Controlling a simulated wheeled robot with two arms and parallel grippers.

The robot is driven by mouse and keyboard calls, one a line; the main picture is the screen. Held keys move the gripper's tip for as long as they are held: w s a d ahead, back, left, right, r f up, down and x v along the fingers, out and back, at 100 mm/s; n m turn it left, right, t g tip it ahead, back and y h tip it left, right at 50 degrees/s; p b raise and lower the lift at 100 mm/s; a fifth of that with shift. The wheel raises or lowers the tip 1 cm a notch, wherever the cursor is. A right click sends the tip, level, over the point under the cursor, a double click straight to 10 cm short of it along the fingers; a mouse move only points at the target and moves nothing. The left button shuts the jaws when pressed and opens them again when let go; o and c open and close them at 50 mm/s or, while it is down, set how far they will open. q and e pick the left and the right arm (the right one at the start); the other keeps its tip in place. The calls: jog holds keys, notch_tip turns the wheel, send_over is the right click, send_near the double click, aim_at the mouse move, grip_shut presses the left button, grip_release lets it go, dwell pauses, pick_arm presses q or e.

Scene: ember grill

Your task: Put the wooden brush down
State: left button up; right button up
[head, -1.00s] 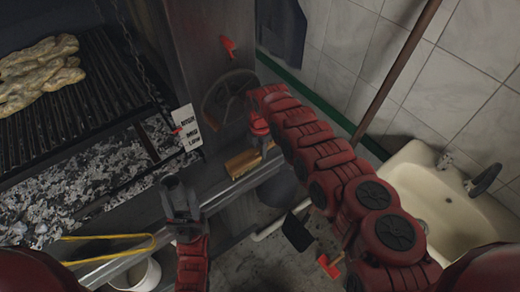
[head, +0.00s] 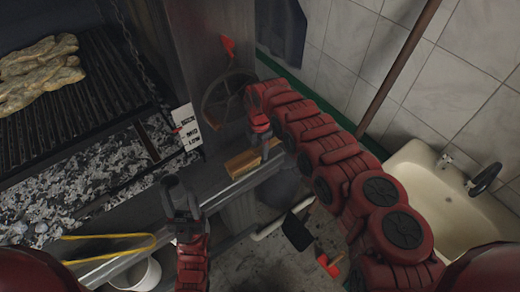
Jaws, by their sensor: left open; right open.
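The wooden brush (head: 243,163) lies on the metal ledge (head: 222,190) at the grill's right end, below the hand wheel. My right gripper (head: 264,154) is open and points down at the brush's right end. Its fingers hide part of that end, and I cannot tell whether they touch it. My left gripper (head: 181,186) is open and empty, in front of the ledge, to the lower left of the brush.
The grill grate (head: 95,90) with meat (head: 40,70) is at the upper left, above ashy coals (head: 60,180). A hand wheel (head: 222,98) stands just behind the brush. Yellow tongs (head: 125,237) and a white bucket (head: 140,273) are at the lower left. A sink (head: 440,200) is at the right.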

aim_at(260, 148)
notch_tip(260, 148, up, 10)
jog(key=shift+w+f+b, duration=0.1)
jog(key=shift+f+b, duration=0.15)
jog(key=shift+b, duration=0.8)
jog(key=shift+r, duration=0.6)
jog(key=shift+d, duration=0.1)
